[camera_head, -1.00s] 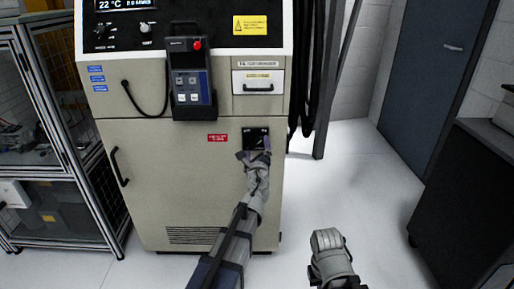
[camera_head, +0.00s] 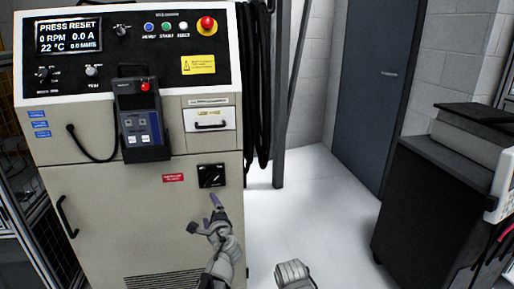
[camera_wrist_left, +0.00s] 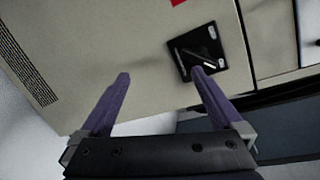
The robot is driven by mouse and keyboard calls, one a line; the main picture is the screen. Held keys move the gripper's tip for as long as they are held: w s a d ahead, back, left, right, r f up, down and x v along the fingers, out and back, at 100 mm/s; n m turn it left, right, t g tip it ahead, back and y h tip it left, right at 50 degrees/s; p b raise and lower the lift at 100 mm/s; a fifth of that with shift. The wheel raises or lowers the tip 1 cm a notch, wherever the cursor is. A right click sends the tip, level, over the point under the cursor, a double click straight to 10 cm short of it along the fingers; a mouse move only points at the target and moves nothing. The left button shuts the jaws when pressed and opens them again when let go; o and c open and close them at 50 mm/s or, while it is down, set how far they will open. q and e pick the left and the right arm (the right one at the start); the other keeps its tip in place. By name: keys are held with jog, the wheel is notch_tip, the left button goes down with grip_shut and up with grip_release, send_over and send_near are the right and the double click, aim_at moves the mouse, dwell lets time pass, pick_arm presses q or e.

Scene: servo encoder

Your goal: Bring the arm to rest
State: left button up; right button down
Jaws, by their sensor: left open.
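My left gripper (camera_head: 204,213) is open and empty in front of the beige cabinet (camera_head: 110,215), below and apart from a black panel switch (camera_head: 211,176). In the left wrist view my left gripper (camera_wrist_left: 160,73) shows two spread purple fingers with nothing between them. The black switch (camera_wrist_left: 197,52) with its pale lever lies beyond the right fingertip there. A grey part of my right arm (camera_head: 293,273) shows at the bottom edge of the head view; its fingers are not visible.
The cabinet carries a teach pendant (camera_head: 141,120), a display (camera_head: 69,35) reading PRESS RESET, and a red emergency button (camera_head: 207,24). Black cables (camera_head: 255,90) hang at its right side. A dark cart (camera_head: 430,195) stands at right. Floor (camera_head: 320,195) between them is clear.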

pick_arm(q)
jog(key=s+d+f+n+g+h, duration=0.2)
jog(key=s+d+f+n+g, duration=0.3)
jog(key=s, duration=0.3)
jog(key=s+d+f+n+g+h, duration=0.2)
jog(key=s+d+f+n+g, duration=0.25)
jog(key=s+f, duration=0.35)
jog(key=s+d+f+n+g+h, duration=0.2)
jog(key=s+d+f+n+g, duration=0.25)
jog(key=s, duration=0.45)
notch_tip(320, 180, up, 30)
jog(key=d+p, duration=0.1)
jog(key=p, duration=3)
jog(key=shift+s+d+r+m, duration=0.2)
jog(key=shift+s+m, duration=0.15)
jog(key=shift+m, duration=0.05)
